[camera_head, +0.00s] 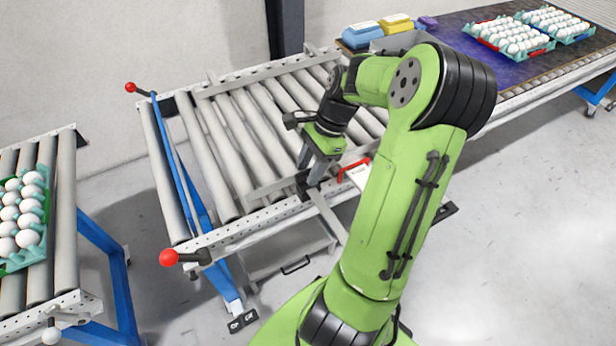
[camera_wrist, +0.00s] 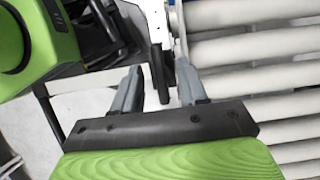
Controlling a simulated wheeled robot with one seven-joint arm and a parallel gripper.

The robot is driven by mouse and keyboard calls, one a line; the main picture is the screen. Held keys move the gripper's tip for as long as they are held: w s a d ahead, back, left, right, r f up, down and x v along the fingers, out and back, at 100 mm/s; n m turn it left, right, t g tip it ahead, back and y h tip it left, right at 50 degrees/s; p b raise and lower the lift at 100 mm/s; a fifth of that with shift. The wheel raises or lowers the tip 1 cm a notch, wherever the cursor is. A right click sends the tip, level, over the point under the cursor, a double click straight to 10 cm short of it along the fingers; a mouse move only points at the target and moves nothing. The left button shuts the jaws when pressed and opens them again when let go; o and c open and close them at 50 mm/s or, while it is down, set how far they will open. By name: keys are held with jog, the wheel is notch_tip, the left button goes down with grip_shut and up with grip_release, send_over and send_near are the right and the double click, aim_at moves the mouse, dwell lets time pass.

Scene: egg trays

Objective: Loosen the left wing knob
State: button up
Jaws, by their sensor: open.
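My gripper (camera_head: 309,170) is over the near edge of the middle roller conveyor, pointing down. In the wrist view my gripper (camera_wrist: 159,74) has its two grey fingers apart. An upright black part (camera_wrist: 161,72) shows between the fingers, at the conveyor's side rail, with a visible gap to each finger. It could be the wing knob, but I cannot tell its full shape. In the head view the spot beneath the fingers is mostly hidden by my gripper.
The middle conveyor (camera_head: 222,240) has a blue bar (camera_head: 178,165) with red ball knobs at both ends (camera_head: 130,87) (camera_head: 168,257). A red handle (camera_head: 354,166) is right of my gripper. Egg trays sit on the left conveyor (camera_head: 66,220) and far right belt (camera_head: 480,75).

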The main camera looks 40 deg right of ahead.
jog(key=shift+a+f, duration=0.2)
jog(key=shift+f, duration=0.35)
grip_shut()
